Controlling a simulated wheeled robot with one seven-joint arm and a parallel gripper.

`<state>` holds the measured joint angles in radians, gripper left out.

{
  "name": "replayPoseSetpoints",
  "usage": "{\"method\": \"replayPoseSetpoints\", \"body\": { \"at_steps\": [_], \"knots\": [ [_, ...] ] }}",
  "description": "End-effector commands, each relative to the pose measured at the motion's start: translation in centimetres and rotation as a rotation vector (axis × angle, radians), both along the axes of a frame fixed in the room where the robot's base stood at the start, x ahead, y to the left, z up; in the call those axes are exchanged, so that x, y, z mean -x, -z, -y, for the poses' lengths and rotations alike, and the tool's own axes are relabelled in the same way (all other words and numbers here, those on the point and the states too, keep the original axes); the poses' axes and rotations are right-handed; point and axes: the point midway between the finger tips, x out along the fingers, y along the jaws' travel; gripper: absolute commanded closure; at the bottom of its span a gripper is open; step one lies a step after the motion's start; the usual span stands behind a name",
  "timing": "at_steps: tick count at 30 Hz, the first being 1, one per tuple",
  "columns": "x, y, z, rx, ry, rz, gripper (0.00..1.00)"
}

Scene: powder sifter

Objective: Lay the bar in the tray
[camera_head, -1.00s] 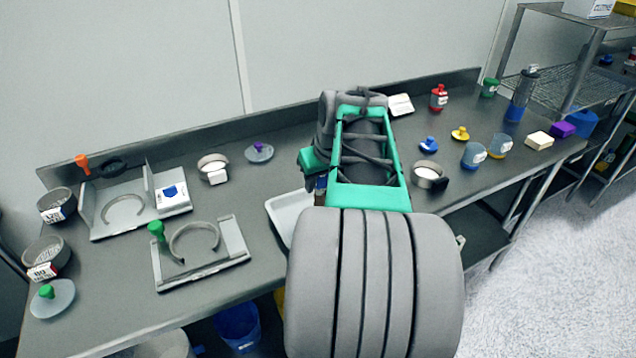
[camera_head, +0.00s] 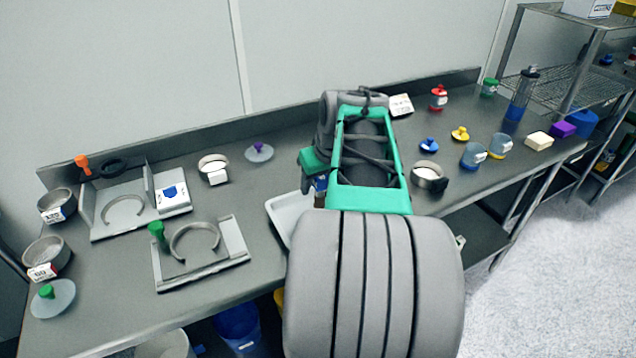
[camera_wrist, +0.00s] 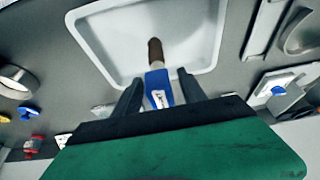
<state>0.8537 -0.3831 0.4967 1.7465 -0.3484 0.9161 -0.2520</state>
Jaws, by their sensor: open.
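The tray (camera_wrist: 120,37) is white and shallow with rounded corners. In the head view, only the left part of the tray (camera_head: 284,222) shows, and my arm hides the rest. The bar (camera_wrist: 157,86) has a brown end and a blue part with a white label. In the wrist view its brown end is over the tray floor and its blue part crosses the tray's rim. I cannot tell whether it touches the tray. My gripper (camera_wrist: 159,88) is open, with one finger on each side of the blue part. In the head view my arm mostly hides the gripper.
Left of the tray are a metal plate with a ring holder (camera_head: 205,268) and a second stand (camera_head: 122,212). Several cups, lids and small blocks stand to the right, including a sieve ring (camera_head: 428,178). A low wall runs along the table's back.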

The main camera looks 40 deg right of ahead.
Motion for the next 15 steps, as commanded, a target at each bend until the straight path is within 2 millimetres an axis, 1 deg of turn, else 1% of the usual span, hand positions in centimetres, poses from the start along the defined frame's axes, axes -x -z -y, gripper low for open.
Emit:
{"method": "replayPoseSetpoints", "body": {
  "at_steps": [9,12,15],
  "knots": [
    [2.9,-7.5,-0.7,0.005,0.002,0.004,0.51],
    [3.6,-9.3,-0.9,0.003,0.002,0.002,0.51],
    [4.1,-10.3,-1.1,0.002,0.003,0.001,0.51]
  ]
}}
